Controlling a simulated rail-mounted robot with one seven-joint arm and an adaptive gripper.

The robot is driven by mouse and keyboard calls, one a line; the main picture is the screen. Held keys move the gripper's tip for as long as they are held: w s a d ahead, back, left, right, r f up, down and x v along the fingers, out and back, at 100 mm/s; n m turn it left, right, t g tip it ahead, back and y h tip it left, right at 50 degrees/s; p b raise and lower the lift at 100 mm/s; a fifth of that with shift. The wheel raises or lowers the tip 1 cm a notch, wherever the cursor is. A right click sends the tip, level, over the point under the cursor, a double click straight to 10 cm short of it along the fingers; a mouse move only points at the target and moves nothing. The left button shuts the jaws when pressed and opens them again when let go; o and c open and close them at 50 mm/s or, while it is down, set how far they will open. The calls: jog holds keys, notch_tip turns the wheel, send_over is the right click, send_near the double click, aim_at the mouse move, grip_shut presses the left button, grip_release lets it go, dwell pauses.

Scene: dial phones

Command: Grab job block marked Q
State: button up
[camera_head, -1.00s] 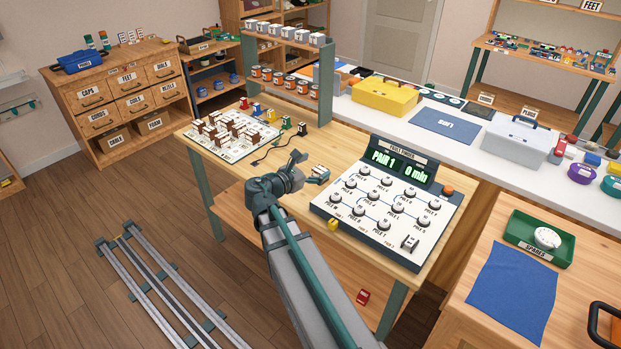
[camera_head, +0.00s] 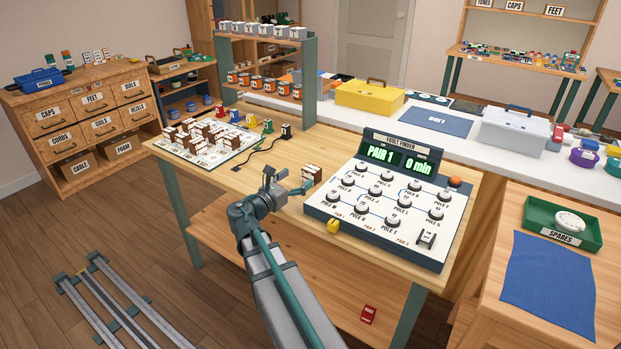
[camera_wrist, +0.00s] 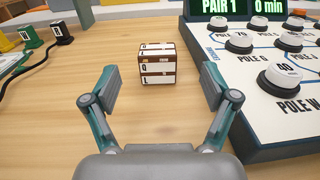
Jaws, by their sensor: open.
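A brown-and-white block (camera_wrist: 157,63) with dark lettering stands on the wooden table (camera_wrist: 60,120), straight ahead of my gripper in the wrist view. The same block shows in the head view (camera_head: 312,174), left of the fault finder board. My gripper (camera_wrist: 160,88) is open and empty, its two fingers spread to either side of the block's line. The block stands beyond the fingertips and apart from them.
The fault finder panel (camera_head: 388,200) with several round knobs stands close on the right. A board of several brown-and-white blocks (camera_head: 205,140) lies at the left. Small coloured pieces and a black cable (camera_head: 256,158) lie behind. Bare tabletop surrounds the block.

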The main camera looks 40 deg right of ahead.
aim_at(314, 167)
jog(key=x, duration=0.4)
jog(key=shift+f+x, duration=0.15)
jog(key=shift+x, duration=1.2)
jog(key=shift+f+x, duration=0.2)
jog(key=shift+x, duration=1.2)
jog(key=shift+w+a, duration=0.1)
jog(key=shift+w, duration=0.05)
jog(key=c, duration=1.3)
jog(key=shift+r, duration=0.1)
